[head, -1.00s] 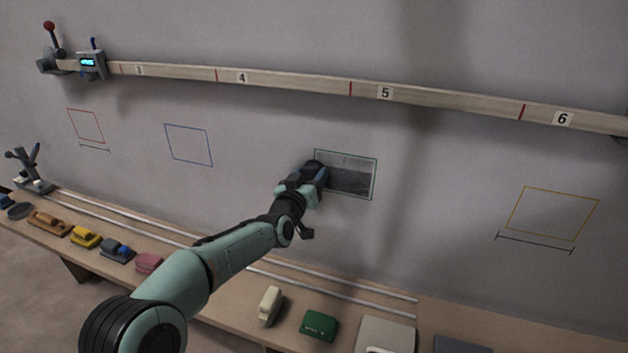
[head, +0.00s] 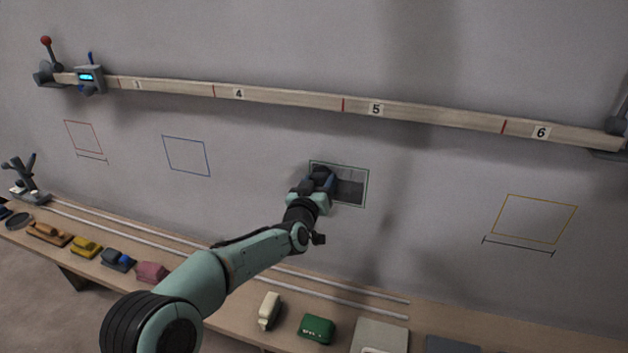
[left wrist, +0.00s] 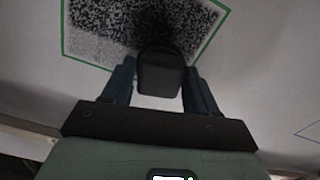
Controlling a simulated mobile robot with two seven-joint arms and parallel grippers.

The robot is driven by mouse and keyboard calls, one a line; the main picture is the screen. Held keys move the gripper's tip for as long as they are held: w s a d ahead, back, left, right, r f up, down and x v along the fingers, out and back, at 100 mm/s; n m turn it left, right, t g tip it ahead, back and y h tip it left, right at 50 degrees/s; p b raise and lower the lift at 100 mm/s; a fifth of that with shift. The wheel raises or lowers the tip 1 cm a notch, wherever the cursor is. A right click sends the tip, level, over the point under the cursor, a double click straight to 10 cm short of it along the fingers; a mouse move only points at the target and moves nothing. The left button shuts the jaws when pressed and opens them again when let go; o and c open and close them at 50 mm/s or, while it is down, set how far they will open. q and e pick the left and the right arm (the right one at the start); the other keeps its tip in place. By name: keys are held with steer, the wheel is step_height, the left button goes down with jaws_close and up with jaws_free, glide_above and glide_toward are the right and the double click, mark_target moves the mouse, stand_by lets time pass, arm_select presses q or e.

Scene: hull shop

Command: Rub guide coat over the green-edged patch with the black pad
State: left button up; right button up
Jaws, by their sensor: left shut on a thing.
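The green-edged patch (head: 351,191) is on the grey wall, below the beam between marks 4 and 6. Dark guide coat covers much of it. In the left wrist view the patch (left wrist: 85,38) shows speckled black coat, paler toward its left part. My left gripper (head: 318,182) is at the left part of the patch and hides some of it. In the left wrist view its two fingers are shut on the black pad (left wrist: 161,75), which is at the patch's lower edge in that view. Whether the pad touches the wall I cannot tell. My right gripper is not in view.
A wooden beam (head: 290,101) with numbered marks runs along the wall above. Blue (head: 187,156), red (head: 83,137) and yellow (head: 534,219) outlines lie on the wall. The bench (head: 225,305) below holds several blocks, including a green one (head: 317,328).

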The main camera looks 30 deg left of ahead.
arm_select(q)
steer(key=shift+w+d+f+p, duration=0.1)
steer(key=shift+w+d+p, duration=0.15)
steer(key=shift+d, duration=0.45)
steer(key=shift+w+d+p, duration=0.1)
steer(key=shift+d+p, duration=0.25)
steer(key=shift+d, duration=0.3)
